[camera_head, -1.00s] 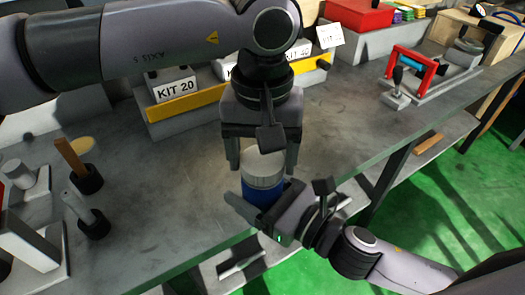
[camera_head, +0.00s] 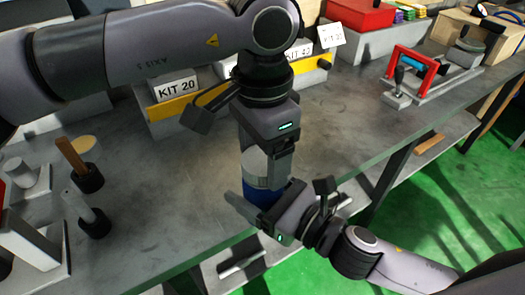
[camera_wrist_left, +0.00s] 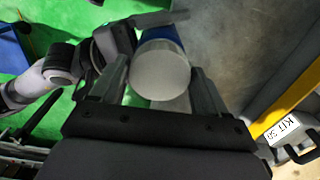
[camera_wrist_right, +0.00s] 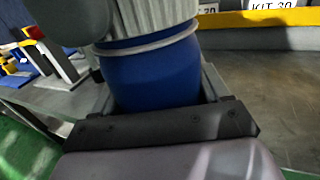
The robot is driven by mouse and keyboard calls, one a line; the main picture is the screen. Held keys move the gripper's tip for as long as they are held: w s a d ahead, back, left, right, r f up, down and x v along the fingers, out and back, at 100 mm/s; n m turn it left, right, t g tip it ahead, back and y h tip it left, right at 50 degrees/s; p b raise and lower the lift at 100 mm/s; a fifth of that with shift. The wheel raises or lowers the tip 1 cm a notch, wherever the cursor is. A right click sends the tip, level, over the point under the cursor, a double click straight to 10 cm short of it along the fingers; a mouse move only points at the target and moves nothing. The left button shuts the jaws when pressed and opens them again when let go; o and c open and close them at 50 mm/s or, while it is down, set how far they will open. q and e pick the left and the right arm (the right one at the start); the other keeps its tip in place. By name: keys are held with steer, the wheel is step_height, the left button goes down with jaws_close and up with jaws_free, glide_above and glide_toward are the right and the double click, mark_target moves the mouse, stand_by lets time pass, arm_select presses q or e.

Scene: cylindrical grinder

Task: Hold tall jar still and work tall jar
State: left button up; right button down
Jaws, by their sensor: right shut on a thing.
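The tall jar has a blue body (camera_head: 262,194) and a ribbed grey-white lid (camera_head: 256,172). It stands upright near the table's front edge. My right gripper (camera_head: 264,203) is shut around the blue body from the front right; the right wrist view shows the body (camera_wrist_right: 150,78) between its fingers. My left gripper (camera_head: 264,160) points down over the lid from above. In the left wrist view the round lid (camera_wrist_left: 160,70) lies between the left fingers, which are spread with a slim gap beside it. The left gripper hides part of the lid in the head view.
Kit bins with a yellow front rail (camera_head: 180,102) stand behind the jar. Handled tools in black holders (camera_head: 85,178) stand at the left. A red-framed fixture (camera_head: 412,65) is at the back right. The grey tabletop (camera_head: 170,205) around the jar is clear.

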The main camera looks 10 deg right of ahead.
arm_select(q)
steer(key=o, duration=0.4)
steer(key=shift+r, duration=0.1)
steer(key=shift+r, duration=2.2)
steer(key=shift+c, duration=0.3)
